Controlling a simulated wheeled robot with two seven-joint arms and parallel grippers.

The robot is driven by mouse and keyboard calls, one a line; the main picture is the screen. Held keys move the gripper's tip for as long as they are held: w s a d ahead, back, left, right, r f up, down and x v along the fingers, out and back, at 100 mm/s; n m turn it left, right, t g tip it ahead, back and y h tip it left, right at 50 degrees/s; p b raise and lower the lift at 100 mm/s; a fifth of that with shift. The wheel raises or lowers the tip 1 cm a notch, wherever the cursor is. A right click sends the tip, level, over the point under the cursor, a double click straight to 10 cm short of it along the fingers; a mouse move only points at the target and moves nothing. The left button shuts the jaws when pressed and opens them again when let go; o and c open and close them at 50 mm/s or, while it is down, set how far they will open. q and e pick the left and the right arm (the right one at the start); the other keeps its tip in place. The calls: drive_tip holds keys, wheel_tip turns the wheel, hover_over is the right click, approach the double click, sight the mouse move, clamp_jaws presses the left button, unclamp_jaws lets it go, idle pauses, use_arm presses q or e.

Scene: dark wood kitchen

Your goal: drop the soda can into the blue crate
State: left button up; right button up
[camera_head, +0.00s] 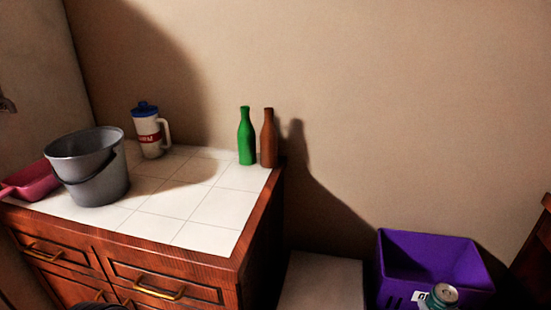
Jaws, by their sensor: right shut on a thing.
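The crate (428,252) stands on the floor at the lower right and looks purple-blue. Its open top faces up, and I see no object lying in the part of its inside that shows. The soda can (445,293), teal with a silver top, is at the bottom edge of the picture, overlapping the crate's near side. My right gripper (438,301) is shut on the can, mostly cut off by the frame. I cannot tell the can's height over the crate.
A tiled counter (205,222) at left bears a grey bucket (98,172), a pink dustpan-like item (35,183), a white jug with blue lid (148,135), a green bottle (246,140) and a brown bottle (268,142). A pale low block (322,282) stands left of the crate.

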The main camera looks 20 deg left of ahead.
drive_tip(key=shift+w+d+f+n+y+b, duration=0.1)
drive_tip(key=shift+d+f+n+y+b, duration=0.2)
drive_tip(key=shift+d+f+b, duration=2.35)
drive_tip(key=shift+w+d+f+n+y+b, duration=0.15)
drive_tip(key=shift+d+f+n+y+b, duration=0.15)
drive_tip(key=shift+f+b, duration=4.65)
drive_tip(key=shift+w+d+f+n+y+b, duration=0.3)
drive_tip(key=shift+d+f+b, duration=1.35)
drive_tip(key=shift+f, duration=4.05)
drive_tip(key=shift+s+a, duration=0.2)
drive_tip(key=shift+a, duration=0.05)
drive_tip(key=o, duration=1.1)
drive_tip(key=shift+s+r, duration=0.1)
drive_tip(key=shift+p+v, duration=1.25)
drive_tip(key=shift+v, duration=2.55)
